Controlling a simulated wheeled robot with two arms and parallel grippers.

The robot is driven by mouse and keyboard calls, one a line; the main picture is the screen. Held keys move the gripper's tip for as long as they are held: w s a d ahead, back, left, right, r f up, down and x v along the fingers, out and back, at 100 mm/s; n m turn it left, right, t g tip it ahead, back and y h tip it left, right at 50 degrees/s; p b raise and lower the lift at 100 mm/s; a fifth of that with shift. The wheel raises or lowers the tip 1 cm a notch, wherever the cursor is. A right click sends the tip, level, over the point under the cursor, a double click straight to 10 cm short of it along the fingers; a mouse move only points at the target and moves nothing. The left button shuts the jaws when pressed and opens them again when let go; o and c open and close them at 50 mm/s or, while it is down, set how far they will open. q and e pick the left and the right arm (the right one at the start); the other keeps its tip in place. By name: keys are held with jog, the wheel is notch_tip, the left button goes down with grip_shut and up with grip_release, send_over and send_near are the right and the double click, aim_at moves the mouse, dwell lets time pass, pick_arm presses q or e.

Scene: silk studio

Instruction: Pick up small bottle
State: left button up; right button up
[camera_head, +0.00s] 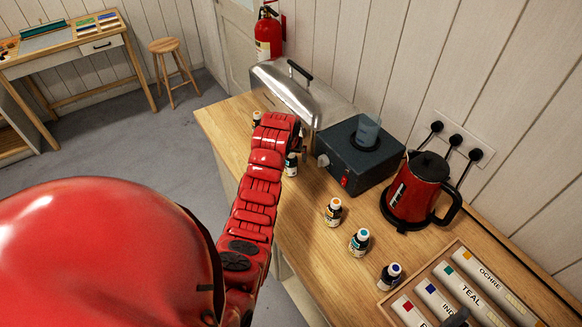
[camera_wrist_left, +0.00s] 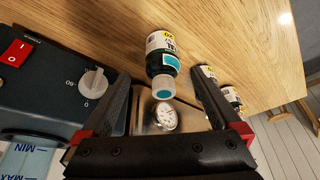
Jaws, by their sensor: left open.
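A small bottle (camera_wrist_left: 162,52) with a teal mark, a white label and a pale cap shows in the left wrist view. It is ahead of and between the fingers of my open left gripper (camera_wrist_left: 160,78), with a gap on both sides. In the head view my left arm reaches over the wooden bench, and its gripper is mostly hidden behind the red wrist. A small bottle (camera_head: 291,165) shows just beside the wrist there. More small bottles stand in a row: an orange-marked one (camera_head: 334,211), a teal one (camera_head: 360,242) and a blue one (camera_head: 390,276). My right gripper is not in view.
A dark heater box (camera_head: 343,163) with a red switch and a metal steamer (camera_head: 290,95) stand behind the bottles. A red kettle (camera_head: 415,190) and a wooden tray (camera_head: 390,310) of labelled tubes are to the right. Another bottle (camera_head: 257,118) stands near the bench's far end.

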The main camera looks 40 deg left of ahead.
aim_at(290, 158)
pick_arm(q)
jog(key=b+x, duration=0.1)
jog(key=x, duration=0.3)
jog(key=shift+a+f, duration=0.2)
jog(key=shift+f, duration=0.1)
jog(key=shift+w+f, duration=0.15)
jog(key=shift+w, duration=0.05)
grip_shut()
